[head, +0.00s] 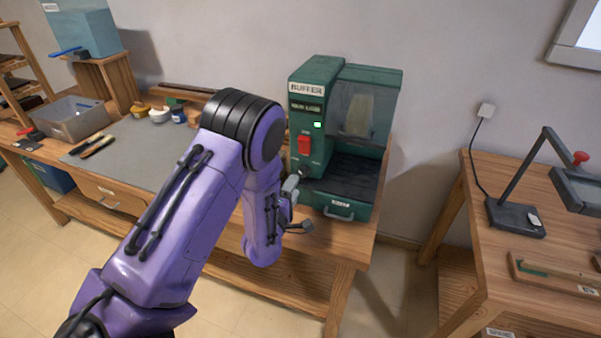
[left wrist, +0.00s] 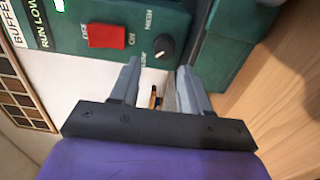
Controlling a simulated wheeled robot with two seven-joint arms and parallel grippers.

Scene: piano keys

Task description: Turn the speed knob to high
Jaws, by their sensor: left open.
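The green buffer machine (head: 311,125) stands on the wooden bench, with a red switch (head: 304,145) on its front panel. In the left wrist view the dark round speed knob (left wrist: 163,46) sits beside the red switch (left wrist: 107,36), between the labels HIGH and LOW. A small pale mark on the knob seems to lie toward the LOW side. My left gripper (left wrist: 159,72) is open and empty, its fingertips just short of the knob and apart from it. In the head view my left gripper (head: 290,190) is at the machine's lower front, partly hidden by my arm. My right gripper is not in view.
A drawer with a handle (head: 339,214) is at the machine's base, close to my gripper. A grey mat (head: 130,145), a grey bin (head: 73,120) and small jars (head: 160,115) are on the bench to the left. A second table (head: 490,190) stands right, across a gap.

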